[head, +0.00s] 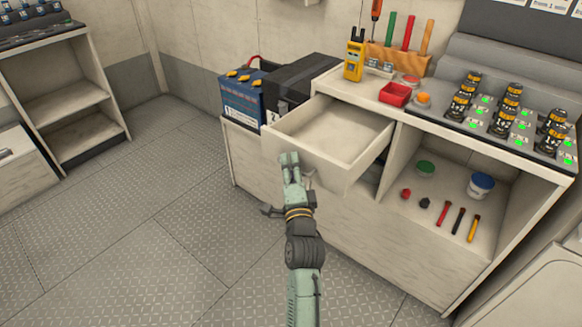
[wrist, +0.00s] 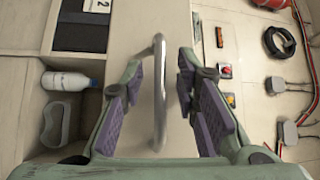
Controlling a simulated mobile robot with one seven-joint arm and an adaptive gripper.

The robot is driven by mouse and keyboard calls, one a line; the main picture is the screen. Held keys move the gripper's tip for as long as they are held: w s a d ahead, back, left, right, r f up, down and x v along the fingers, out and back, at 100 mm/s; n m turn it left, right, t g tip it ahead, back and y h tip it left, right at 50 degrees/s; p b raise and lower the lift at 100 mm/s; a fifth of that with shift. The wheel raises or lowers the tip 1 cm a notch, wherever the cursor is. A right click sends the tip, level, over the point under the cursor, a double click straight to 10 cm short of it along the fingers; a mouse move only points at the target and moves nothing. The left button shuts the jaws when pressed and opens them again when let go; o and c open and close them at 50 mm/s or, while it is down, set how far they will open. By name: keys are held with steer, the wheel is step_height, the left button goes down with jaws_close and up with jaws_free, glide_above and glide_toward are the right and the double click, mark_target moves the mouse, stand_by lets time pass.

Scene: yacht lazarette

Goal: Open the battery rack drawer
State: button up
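My gripper (head: 290,160) is at the drawer's front face in the head view. In the wrist view my gripper (wrist: 172,65) has its purple-padded fingers apart, one on each side of the handle.
A blue battery (head: 241,97) and a black battery (head: 297,84) stand left of the drawer. A yellow meter (head: 354,58) and red tray (head: 396,95) sit on the bench top. An open shelf with tools is to the right. The floor at left is clear.

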steer(key=v, duration=0.7)
steer(key=shift+s, duration=0.3)
stand_by(0.3)
